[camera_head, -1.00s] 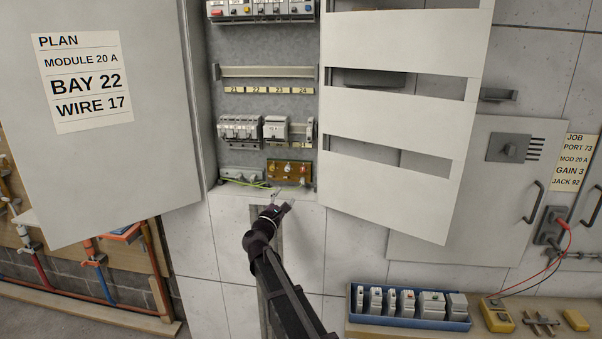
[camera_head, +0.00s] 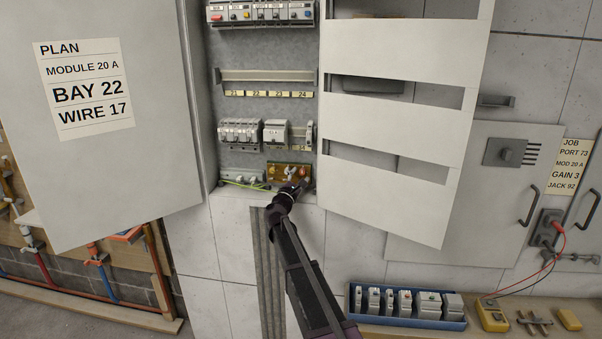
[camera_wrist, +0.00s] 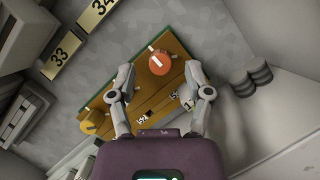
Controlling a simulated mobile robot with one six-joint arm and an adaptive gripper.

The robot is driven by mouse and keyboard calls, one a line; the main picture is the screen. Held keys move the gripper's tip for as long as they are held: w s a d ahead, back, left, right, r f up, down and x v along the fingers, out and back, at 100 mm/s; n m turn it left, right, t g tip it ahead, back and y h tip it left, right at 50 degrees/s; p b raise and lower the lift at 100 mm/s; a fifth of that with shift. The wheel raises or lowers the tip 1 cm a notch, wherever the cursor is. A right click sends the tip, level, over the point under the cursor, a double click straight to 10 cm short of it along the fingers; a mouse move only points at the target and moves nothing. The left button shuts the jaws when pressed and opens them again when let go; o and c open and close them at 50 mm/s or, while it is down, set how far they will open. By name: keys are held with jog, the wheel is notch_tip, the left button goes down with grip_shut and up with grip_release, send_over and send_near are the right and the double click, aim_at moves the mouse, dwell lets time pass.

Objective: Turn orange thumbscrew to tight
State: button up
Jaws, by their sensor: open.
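The orange thumbscrew (camera_wrist: 159,62) is a round knob with a pale mark across it, on a brown terminal board (camera_wrist: 170,85). In the wrist view it lies just beyond and between my open fingertips, apart from both fingers. My gripper (camera_wrist: 160,75) is open and empty, its two fingers spread over the board. In the head view my gripper (camera_head: 295,190) is at the right part of the board (camera_head: 285,170), at the cabinet's bottom. A small orange-red spot, the thumbscrew (camera_head: 303,172), shows just above it. A yellow knob (camera_wrist: 95,121) sits at the board's other end, left of my gripper.
Breaker modules (camera_head: 240,132) sit on a rail above the board. A green-yellow wire (camera_head: 245,184) lies at the left. The slotted white panel (camera_head: 395,120) stands close on the right. Dark cylinders (camera_wrist: 251,78) are right of the thumbscrew.

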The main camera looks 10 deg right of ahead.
jog(key=shift+w+d+r, duration=0.15)
jog(key=shift+w+d, duration=0.15)
jog(key=shift+w, duration=0.15)
grip_shut()
